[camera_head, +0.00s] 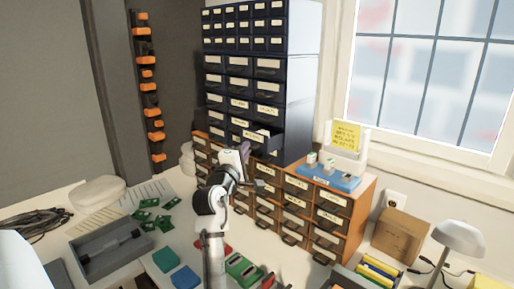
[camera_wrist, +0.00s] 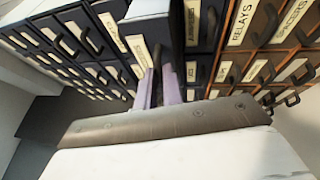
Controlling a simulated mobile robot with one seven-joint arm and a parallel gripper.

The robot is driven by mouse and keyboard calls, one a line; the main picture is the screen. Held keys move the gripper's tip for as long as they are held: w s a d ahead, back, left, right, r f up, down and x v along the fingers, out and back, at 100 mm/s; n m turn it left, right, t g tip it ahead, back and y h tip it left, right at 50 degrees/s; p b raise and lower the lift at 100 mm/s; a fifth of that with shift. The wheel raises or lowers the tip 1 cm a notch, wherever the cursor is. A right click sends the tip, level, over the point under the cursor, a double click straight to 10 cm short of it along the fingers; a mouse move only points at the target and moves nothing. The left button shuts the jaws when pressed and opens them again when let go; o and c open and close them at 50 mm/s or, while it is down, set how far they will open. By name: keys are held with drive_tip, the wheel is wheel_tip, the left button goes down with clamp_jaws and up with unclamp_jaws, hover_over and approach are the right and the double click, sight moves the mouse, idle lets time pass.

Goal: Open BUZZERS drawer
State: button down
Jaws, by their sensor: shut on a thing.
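The dark blue drawer cabinet (camera_head: 228,85) stands at the back centre in the head view. One drawer (camera_head: 262,143) in its lowest visible part sticks out, with pale contents showing at its top; its label is too small to read surely. In the wrist view the pulled-out drawer (camera_wrist: 150,28) fills the top centre, its front close to my fingers.
An orange-brown drawer cabinet (camera_head: 325,205) stands below and to the right, with a blue tray (camera_head: 328,177) and yellow note (camera_head: 346,136) on top. Green boards (camera_head: 148,215), a grey tray (camera_head: 107,255), a carton (camera_head: 398,236) and a lamp (camera_head: 458,238) are on the table.

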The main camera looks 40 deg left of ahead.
drive_tip(key=s, duration=0.3)
drive_tip(key=shift+s+a, duration=0.15)
drive_tip(key=shift+s, duration=0.05)
drive_tip(key=c, duration=1.5)
unclamp_jaws()
drive_tip(key=shift+c, duration=0.2)
drive_tip(key=shift+s, duration=0.1)
drive_tip(key=b+v, duration=0.3)
drive_tip(key=v, duration=1)
drive_tip(key=shift+s+d+b, duration=0.2)
drive_tip(key=shift+s+b, duration=0.05)
drive_tip(key=shift+b, duration=0.05)
drive_tip(key=shift+f, duration=0.2)
